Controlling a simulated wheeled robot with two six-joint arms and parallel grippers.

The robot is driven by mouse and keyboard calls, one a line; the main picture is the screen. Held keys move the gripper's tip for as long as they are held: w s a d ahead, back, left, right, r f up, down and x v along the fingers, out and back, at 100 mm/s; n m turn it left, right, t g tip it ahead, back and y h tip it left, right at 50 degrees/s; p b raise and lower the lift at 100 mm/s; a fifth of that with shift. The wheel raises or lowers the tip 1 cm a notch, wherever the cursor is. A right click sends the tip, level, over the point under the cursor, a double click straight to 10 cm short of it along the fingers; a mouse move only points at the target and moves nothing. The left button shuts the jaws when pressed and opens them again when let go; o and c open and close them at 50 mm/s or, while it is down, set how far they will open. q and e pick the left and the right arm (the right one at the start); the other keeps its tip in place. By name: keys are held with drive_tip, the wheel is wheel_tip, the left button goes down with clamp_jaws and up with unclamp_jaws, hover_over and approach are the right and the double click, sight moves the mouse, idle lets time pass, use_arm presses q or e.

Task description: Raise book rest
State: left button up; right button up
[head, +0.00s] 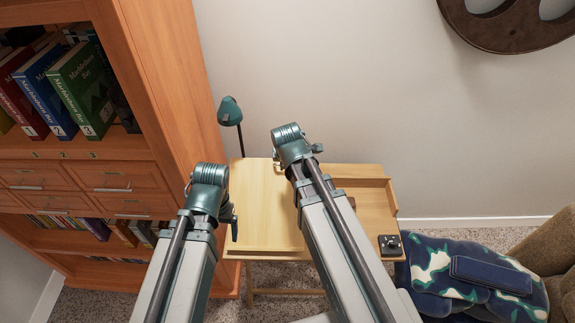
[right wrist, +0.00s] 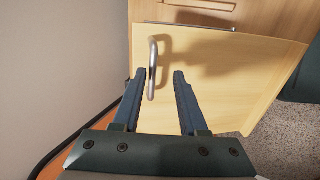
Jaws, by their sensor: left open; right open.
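The book rest (head: 265,205) is a pale wooden panel on the left part of the small desk; in the right wrist view it shows as a pale board (right wrist: 225,75) with a curved metal handle (right wrist: 152,68). My right gripper (right wrist: 159,72) is open, with its fingers to either side of the handle's near end; I cannot tell whether they touch it. In the head view its fingers are hidden by my right arm. My left gripper (head: 233,221) is open over the left side of the desk, with its fingers mostly hidden.
A wooden bookcase (head: 165,70) stands close at left. A teal lamp (head: 230,112) is at the back of the desk, and a small black device (head: 390,245) is at its right front. A blanket-covered seat (head: 450,270) is at right. The wall (head: 330,60) is behind.

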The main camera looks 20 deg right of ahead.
use_arm(q)
wheel_tip(320, 180, up, 12)
drive_tip(key=p, duration=1.2)
drive_tip(key=shift+r, duration=0.15)
use_arm(e)
drive_tip(key=v, duration=1.3)
drive_tip(key=shift+r, duration=0.25)
drive_tip(key=shift+s+a, duration=0.1)
drive_tip(key=s+a+f+m+g, duration=0.2)
drive_tip(key=s+a+m+g, duration=0.3)
drive_tip(key=s+a+m, duration=0.4)
drive_tip(key=shift+s+a+m, duration=0.35)
drive_tip(key=shift+s+m, duration=0.65)
drive_tip(key=shift+s, duration=0.2)
use_arm(q)
drive_tip(key=shift+c, duration=0.4)
